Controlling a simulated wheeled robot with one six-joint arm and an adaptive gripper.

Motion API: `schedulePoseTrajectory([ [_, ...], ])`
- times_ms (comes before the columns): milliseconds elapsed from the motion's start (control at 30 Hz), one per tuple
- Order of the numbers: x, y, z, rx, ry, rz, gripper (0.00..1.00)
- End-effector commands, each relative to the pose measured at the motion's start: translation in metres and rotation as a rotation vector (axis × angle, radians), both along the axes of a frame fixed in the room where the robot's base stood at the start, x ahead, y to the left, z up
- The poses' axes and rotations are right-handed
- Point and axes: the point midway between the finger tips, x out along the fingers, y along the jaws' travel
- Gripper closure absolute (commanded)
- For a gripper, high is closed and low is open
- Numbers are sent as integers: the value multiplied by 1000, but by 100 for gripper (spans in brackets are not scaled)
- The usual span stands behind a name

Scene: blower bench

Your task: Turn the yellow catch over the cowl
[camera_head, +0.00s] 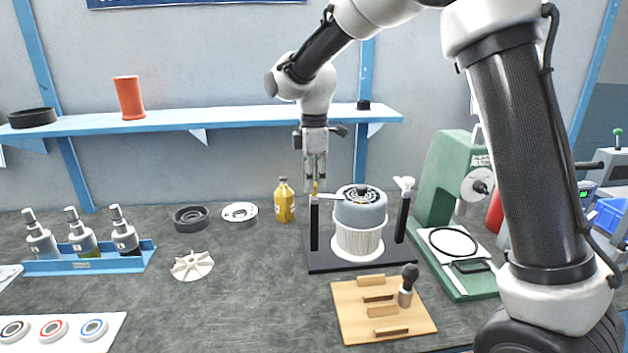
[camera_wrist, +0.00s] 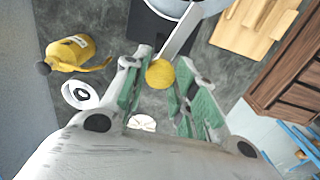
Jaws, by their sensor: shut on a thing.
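The yellow catch (camera_head: 315,187) sits at the top of the left black post of the stand. In the wrist view its round yellow knob (camera_wrist: 160,73) lies between my fingertips, and a pale metal bar (camera_wrist: 181,36) runs from it toward the cowl. The grey-blue cowl (camera_head: 361,212) with a dark vented top sits on a white pleated filter (camera_head: 357,241), between two black posts on a black base (camera_head: 325,262). My gripper (camera_head: 315,184) points down and is shut on the yellow catch. The exact contact is small in the head view.
A yellow bottle (camera_head: 284,202) stands left of the stand. A wooden block with slots (camera_head: 347,325) lies in front, and a green press (camera_head: 437,190) stands at right. A white impeller (camera_head: 192,265) and rings lie left. A blue shelf (camera_head: 230,117) runs behind my gripper.

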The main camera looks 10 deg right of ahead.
Motion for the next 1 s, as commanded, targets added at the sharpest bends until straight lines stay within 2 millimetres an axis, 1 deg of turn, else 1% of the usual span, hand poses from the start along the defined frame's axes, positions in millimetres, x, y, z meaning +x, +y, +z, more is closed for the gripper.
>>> schedulePoseTrajectory([
  [200, 0, -1, 0, -2, 1, 145, 100],
  [400, 0, -1, 0, -2, 1, 233, 100],
  [633, 0, -1, 0, -2, 1, 277, 100],
  [1000, 0, -1, 0, -2, 0, 285, 100],
])
